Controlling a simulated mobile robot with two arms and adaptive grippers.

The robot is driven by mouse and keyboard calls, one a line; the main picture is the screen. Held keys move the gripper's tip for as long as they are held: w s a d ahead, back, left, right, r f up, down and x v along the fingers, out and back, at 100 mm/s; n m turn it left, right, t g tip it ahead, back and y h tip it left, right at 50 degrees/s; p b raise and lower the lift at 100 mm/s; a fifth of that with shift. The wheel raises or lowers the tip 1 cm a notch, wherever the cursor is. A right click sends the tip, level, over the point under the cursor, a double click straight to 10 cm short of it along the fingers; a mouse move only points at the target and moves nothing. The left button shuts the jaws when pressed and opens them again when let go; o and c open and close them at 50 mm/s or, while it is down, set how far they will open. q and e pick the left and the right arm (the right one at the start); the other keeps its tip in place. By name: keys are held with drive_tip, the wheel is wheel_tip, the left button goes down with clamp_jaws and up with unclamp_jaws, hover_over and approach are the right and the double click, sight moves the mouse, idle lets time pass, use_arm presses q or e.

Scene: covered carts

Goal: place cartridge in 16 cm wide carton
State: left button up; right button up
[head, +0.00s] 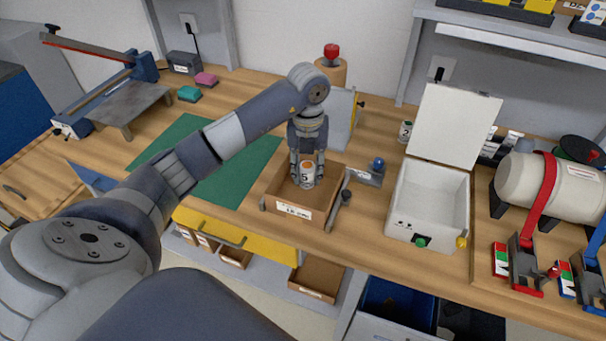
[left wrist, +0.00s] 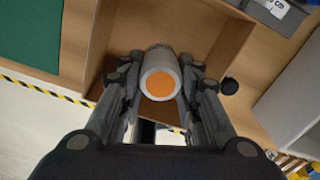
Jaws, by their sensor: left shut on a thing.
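The cartridge (head: 307,173) is a small white cylinder with an orange band and a dark mark. In the left wrist view its orange end (left wrist: 160,84) faces the camera. My left gripper (head: 306,181) is shut on it, with a finger on each side. The gripper holds it upright over the open brown carton (head: 290,209), within its walls. The carton has a white label on its front, too small to read. Whether the cartridge touches the carton floor I cannot tell. My right gripper is not in view.
A green mat (head: 243,178) lies left of the carton. A blue-knobbed holder (head: 369,173) stands close on its right. A white box with its lid up (head: 428,214) is further right. Another small can (head: 405,131) stands behind. The bench's front edge is close to the carton.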

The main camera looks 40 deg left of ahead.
sight(306, 182)
use_arm(q)
drive_tip(key=shift+f, duration=0.6)
wheel_tip(306, 182, down, 2)
drive_tip(key=shift+s+f+p, duration=0.1)
drive_tip(key=shift+f+p, duration=0.05)
drive_tip(key=shift+p, duration=0.35)
drive_tip(key=shift+a+f, duration=0.1)
drive_tip(key=shift+f, duration=0.6)
drive_tip(key=o, duration=1.1)
drive_tip(key=shift+r, duration=0.1)
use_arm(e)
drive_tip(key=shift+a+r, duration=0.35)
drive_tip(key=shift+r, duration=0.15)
